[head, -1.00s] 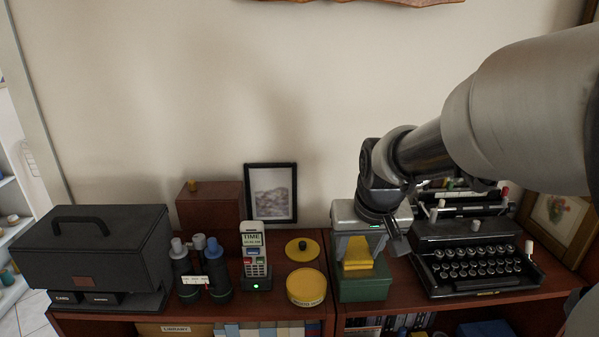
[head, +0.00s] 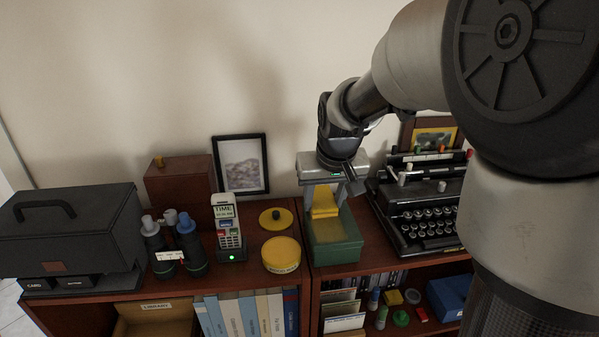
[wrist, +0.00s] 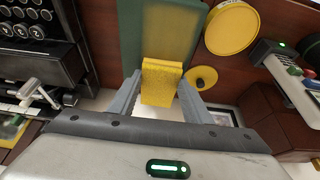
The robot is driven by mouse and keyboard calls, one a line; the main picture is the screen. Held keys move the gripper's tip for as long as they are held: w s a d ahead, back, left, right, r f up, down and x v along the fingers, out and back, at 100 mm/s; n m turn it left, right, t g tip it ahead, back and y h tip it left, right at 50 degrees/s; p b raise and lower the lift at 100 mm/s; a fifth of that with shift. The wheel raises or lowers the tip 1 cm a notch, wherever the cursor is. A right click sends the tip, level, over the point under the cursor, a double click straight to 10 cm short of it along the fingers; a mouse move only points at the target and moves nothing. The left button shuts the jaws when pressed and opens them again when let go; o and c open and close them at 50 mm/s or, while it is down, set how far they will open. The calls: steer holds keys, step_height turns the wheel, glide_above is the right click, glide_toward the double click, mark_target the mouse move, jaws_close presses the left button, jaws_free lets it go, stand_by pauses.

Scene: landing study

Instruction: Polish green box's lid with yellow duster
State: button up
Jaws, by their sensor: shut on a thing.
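The green box (head: 338,254) stands on the shelf top left of the typewriter. Its lid has a dull yellow-olive panel (head: 329,232) on top, which also shows in the wrist view (wrist: 172,30). My gripper (head: 323,196) points down at the back part of the lid. It is shut on the yellow duster (head: 324,207), a block seen between both fingers in the wrist view (wrist: 161,80). The duster hides the back of the lid. I cannot tell whether it touches the lid.
The black typewriter (head: 425,215) stands close on the right. A round yellow tin (head: 281,255), a yellow disc with a dark knob (head: 276,218) and a phone-like device (head: 228,230) stand to the left. A framed picture (head: 241,165) leans behind. Open shelves lie below the front edge.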

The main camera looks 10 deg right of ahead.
mark_target(331, 195)
steer(key=shift+w, duration=1.2)
steer(key=shift+d+f, duration=0.15)
steer(key=shift+d, duration=1.15)
steer(key=shift+s+b, duration=0.4)
steer(key=shift+s, duration=2.15)
steer(key=shift+s+b, duration=0.35)
steer(key=shift+s, duration=0.8)
steer(key=shift+s+b, duration=0.35)
steer(key=shift+s, duration=3.3)
steer(key=shift+w+r, duration=0.2)
steer(key=shift+w, duration=3.6)
steer(key=shift+w+f+p, duration=0.15)
steer(key=shift+w+p, duration=0.45)
steer(key=shift+w, duration=2.9)
